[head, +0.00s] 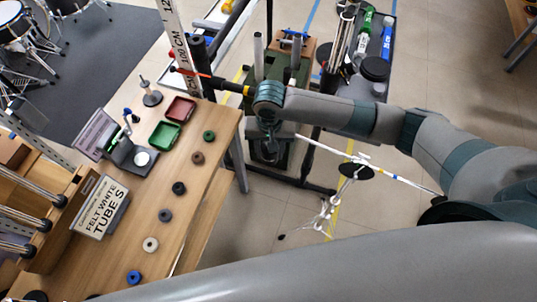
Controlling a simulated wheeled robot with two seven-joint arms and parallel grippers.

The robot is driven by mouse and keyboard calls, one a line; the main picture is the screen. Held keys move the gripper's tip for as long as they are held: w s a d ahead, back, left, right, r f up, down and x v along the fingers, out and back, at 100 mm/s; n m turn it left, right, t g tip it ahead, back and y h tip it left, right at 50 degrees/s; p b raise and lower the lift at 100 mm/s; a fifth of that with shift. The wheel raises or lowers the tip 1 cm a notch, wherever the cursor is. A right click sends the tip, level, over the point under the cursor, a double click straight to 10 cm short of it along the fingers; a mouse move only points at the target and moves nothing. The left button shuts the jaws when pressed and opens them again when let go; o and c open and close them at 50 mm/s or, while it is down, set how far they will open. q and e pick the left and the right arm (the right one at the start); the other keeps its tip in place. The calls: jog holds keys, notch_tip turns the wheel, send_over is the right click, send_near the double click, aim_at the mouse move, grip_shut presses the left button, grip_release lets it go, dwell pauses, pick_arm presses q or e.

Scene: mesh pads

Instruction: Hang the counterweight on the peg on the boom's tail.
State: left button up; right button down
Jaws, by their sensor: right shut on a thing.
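My right gripper (269,138) points down below the teal wrist, left of the picture's middle. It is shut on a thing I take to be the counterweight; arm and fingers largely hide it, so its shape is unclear. A thin white boom (328,149) with yellow and blue marks slants down to the right from just beside the gripper. It crosses above a light tripod stand (322,217). The boom's left end is close to the gripper; I cannot tell whether they touch. The peg is too small to make out. My left gripper is not in view.
A wooden table (215,165) on the left holds several rings, a red tray (181,109), a green tray (165,135) and a labelled box (100,207). A dark stand with posts (296,58) is behind my wrist. A dark cart (372,70) stands at the back. Floor is open right of the tripod.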

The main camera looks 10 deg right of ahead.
jog(key=shift+w+d+b, duration=0.3)
jog(key=shift+w+b, duration=0.25)
jog(key=shift+b, duration=0.05)
jog(key=shift+w+d+b, duration=0.3)
jog(key=shift+w+b, duration=0.2)
jog(key=shift+b, duration=0.1)
jog(key=shift+w+p, duration=0.1)
jog(key=shift+p, duration=0.2)
jog(key=shift+w+d+f+p, duration=0.35)
jog(key=shift+f+p, duration=0.1)
jog(key=shift+p, duration=0.1)
jog(key=c, duration=0.9)
grip_release()
jog(key=shift+s+a+r+b, duration=0.1)
jog(key=shift+r+b, duration=0.7)
jog(key=shift+r, duration=3.55)
jog(key=shift+s+a+r+b, duration=0.1)
jog(key=shift+r+b, duration=0.65)
jog(key=shift+r, duration=3.55)
